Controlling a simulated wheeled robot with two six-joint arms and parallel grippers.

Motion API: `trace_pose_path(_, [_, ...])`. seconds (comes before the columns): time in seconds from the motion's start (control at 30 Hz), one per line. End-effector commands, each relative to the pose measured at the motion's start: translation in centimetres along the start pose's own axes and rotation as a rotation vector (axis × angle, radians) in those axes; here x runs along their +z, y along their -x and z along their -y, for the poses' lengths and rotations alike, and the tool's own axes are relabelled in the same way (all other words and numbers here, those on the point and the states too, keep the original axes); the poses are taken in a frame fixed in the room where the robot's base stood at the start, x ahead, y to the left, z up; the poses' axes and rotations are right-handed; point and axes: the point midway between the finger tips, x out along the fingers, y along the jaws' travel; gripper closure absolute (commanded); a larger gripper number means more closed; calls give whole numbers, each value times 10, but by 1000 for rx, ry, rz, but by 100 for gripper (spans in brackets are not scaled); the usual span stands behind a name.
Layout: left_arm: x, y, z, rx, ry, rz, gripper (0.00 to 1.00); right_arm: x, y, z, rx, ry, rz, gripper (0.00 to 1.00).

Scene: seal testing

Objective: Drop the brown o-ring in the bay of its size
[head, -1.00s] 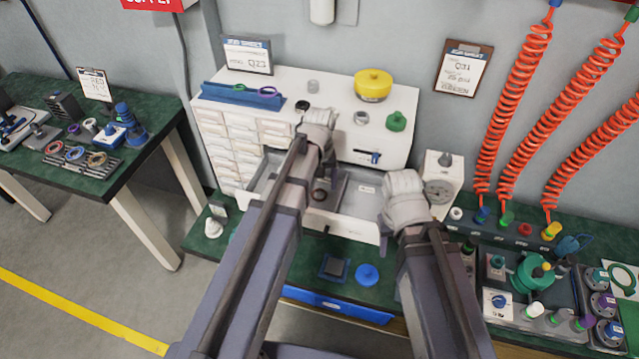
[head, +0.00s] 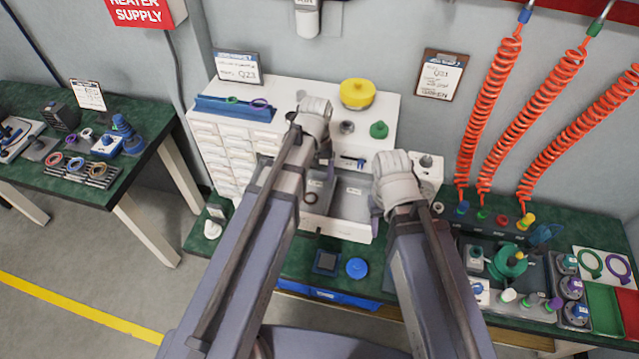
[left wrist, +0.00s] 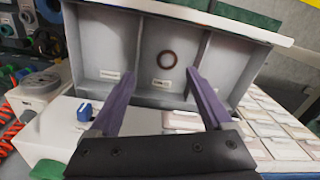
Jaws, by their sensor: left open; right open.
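The brown o-ring (left wrist: 166,59) lies in the middle bay of the open drawer (left wrist: 212,20) in the left wrist view, touching none of the fingers. In the head view, the o-ring (head: 310,198) shows inside the drawer (head: 336,228), just below my left gripper. Each bay has a small label too blurred to read. My left gripper (left wrist: 163,74) is open and empty, its purple fingers apart above the drawer. In the head view, the left gripper (head: 322,160) partly hides the drawer. My right gripper (head: 376,205) is open by the drawer's right side; its fingertips are mostly hidden.
The white cabinet (head: 225,150) carries a yellow round container (head: 357,93), a green part (head: 379,130) and a blue rack (head: 235,108). A blue disc (head: 357,268) and a dark square block (head: 326,262) sit on the green bench in front. Orange coiled hoses (head: 487,110) hang at right.

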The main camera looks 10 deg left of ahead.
Motion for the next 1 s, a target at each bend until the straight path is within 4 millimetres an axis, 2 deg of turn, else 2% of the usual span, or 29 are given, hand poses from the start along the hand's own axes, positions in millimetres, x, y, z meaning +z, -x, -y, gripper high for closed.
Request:
trace_pose_path(0.03, [32, 0, -11, -13, -88, 2, 17, 0, 0, 0, 0, 0, 0, 54])
trace_pose_path(0.1, [66, 0, -24, -34, -221, 7, 17, 0, 0, 0, 0, 0, 0, 54])
trace_pose_path(0.2, [107, 1, -36, -62, -390, 12, 17, 0, 0, 0, 0, 0, 0, 54])
trace_pose_path(0.33, [138, 1, -43, -87, -534, 18, 17, 0, 0, 0, 0, 0, 0, 54])
trace_pose_path(0.43, [146, 1, -45, -95, -581, 20, 17, 0, 0, 0, 0, 0, 0, 54])
trace_pose_path(0.73, [145, -1, -46, -95, -585, 21, 17, 0, -2, 0, 0, 0, 0, 54])
trace_pose_path(0.93, [145, -27, -46, -95, -583, 21, 17, -2, -29, 3, 0, -1, 0, 54])
trace_pose_path(1.0, [145, -31, -47, -95, -582, 21, 17, -2, -32, 3, 0, -1, 0, 54])
